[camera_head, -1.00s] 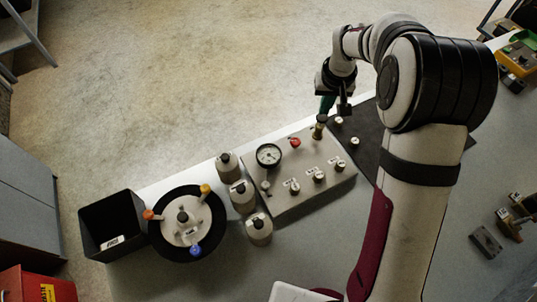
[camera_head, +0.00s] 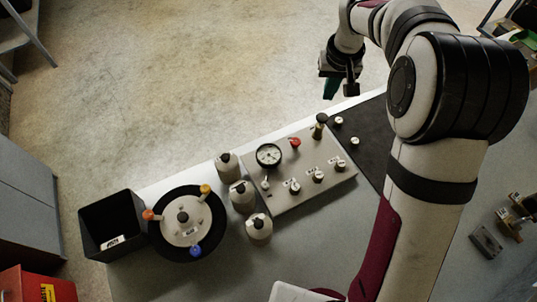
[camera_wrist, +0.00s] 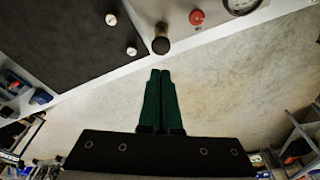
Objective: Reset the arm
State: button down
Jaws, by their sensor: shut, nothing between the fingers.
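My gripper (camera_head: 330,88) is beyond the table's far edge, over the floor, in the head view. In the wrist view its two green fingers (camera_wrist: 159,100) are together with nothing between them. The compressor panel (camera_head: 285,203) lies on the table with a gauge (camera_head: 268,155), a red button (camera_head: 295,143), several white knobs and a dark-topped brass fitting (camera_head: 319,126) at its far right corner. The fitting also shows in the wrist view (camera_wrist: 161,44), ahead of the fingertips and apart from them.
A black bin (camera_head: 112,225), a round turntable (camera_head: 165,238) with coloured handles, and several dark-capped bottles (camera_head: 259,232) stand left of the panel. A dark mat (camera_head: 368,150) with two small white knobs lies to its right. Open floor (camera_head: 190,80) lies beyond the table.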

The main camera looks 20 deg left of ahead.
dwell(0.3)
jog(key=s+d+r+m+g, duration=0.1)
jog(key=s+d+r+m, duration=0.25)
jog(key=s, duration=0.75)
jog(key=s+d+r+m+g, duration=0.1)
jog(key=s+d+r+m, duration=0.2)
jog(key=s, duration=0.8)
jog(key=s+d+f+m+y, duration=0.1)
jog(key=s+f+m, duration=0.1)
jog(key=s, duration=1)
jog(key=shift+d+f, duration=0.25)
